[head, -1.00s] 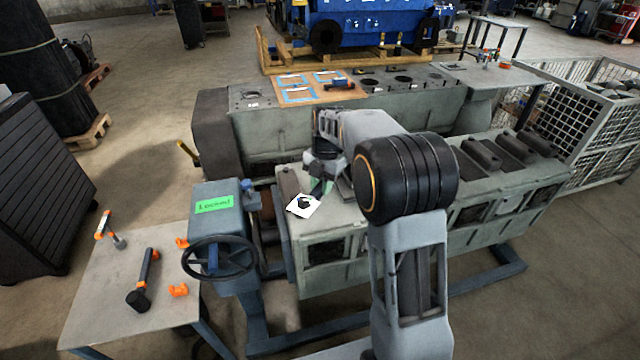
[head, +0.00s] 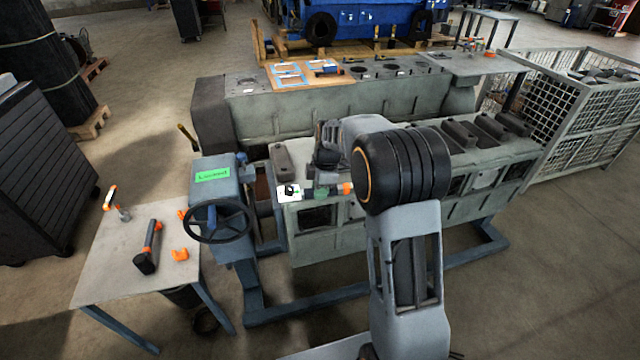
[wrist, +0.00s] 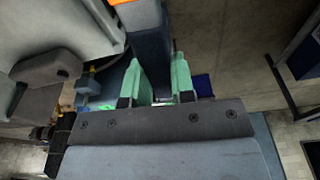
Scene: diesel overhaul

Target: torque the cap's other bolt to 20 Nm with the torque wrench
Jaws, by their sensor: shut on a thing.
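My gripper (head: 321,192) is at the near upper edge of the grey engine block (head: 400,222), left of my forearm. Its green fingers are shut on the dark torque wrench (wrist: 150,50), whose orange part (wrist: 138,14) shows at the top of the wrist view. In the head view an orange end (head: 346,188) sticks out right of the fingers, and a white square with a dark mark (head: 289,191) lies on their left. A dark bearing cap (head: 283,160) stands on the block just behind that square. The cap's bolts and any wrench contact cannot be made out.
A handwheel (head: 217,222) and a stand with a green label (head: 212,174) are left of the block. A table (head: 120,270) holds a black-and-orange tool (head: 148,246) and orange holders (head: 180,254). More caps (head: 487,147) stand at right. A wire crate (head: 570,110) is beyond.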

